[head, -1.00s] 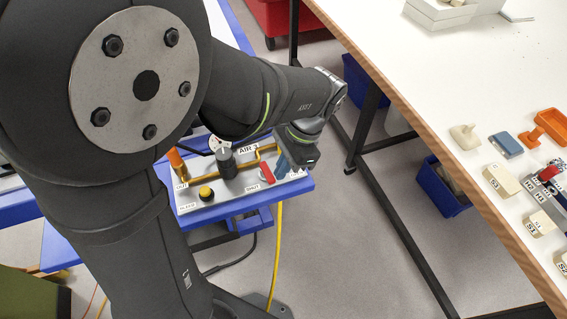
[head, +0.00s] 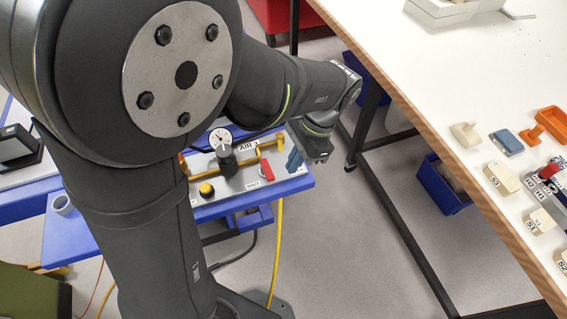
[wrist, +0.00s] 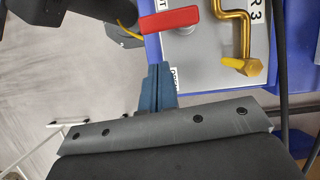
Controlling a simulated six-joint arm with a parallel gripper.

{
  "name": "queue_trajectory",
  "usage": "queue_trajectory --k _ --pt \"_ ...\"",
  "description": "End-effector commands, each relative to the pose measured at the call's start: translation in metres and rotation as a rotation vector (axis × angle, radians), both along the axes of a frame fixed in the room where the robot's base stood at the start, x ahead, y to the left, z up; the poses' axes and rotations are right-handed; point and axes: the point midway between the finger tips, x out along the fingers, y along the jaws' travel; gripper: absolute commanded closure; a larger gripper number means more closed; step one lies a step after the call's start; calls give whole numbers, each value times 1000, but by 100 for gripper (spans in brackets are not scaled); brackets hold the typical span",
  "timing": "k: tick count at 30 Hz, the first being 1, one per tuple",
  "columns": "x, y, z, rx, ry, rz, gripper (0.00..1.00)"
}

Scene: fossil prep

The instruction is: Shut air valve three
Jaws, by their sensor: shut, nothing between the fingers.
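The air panel (head: 235,181) is a grey plate marked "AIR 3" on a blue bench, with a yellow pipe (head: 268,147) running across it. Its red valve handle (head: 266,170) lies near a label reading "SHUT" (head: 252,184). In the wrist view the red handle (wrist: 169,20) lies crosswise beyond my fingertips. My gripper (head: 294,160) is to the right of the handle, over the panel's right end, its blue fingers together and empty. In the wrist view the closed fingers (wrist: 158,72) point toward the handle, with a visible gap between. The fingers partly cover a small label.
A pressure gauge (head: 220,138), a black knob (head: 225,157) and a yellow button (head: 206,189) are on the panel, left of the handle. A white table (head: 440,90) with several small blocks stands at the right. The floor between is open, with a blue bin (head: 440,190) under the table.

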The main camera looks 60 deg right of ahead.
Motion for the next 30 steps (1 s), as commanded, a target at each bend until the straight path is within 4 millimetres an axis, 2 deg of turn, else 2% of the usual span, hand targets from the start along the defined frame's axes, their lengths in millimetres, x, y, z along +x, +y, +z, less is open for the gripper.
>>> queue_trajectory --k 1,3,9,15,21,30 --pt "-9 -10 -1 0 1 -4 100" --pt "-13 -15 17 -6 2 -1 100" --pt "-24 -26 59 -4 1 -2 100" --pt "-31 -33 85 -2 1 0 100" --pt "-33 -35 93 -1 1 -1 100" --pt "-33 -35 93 0 0 -1 100"
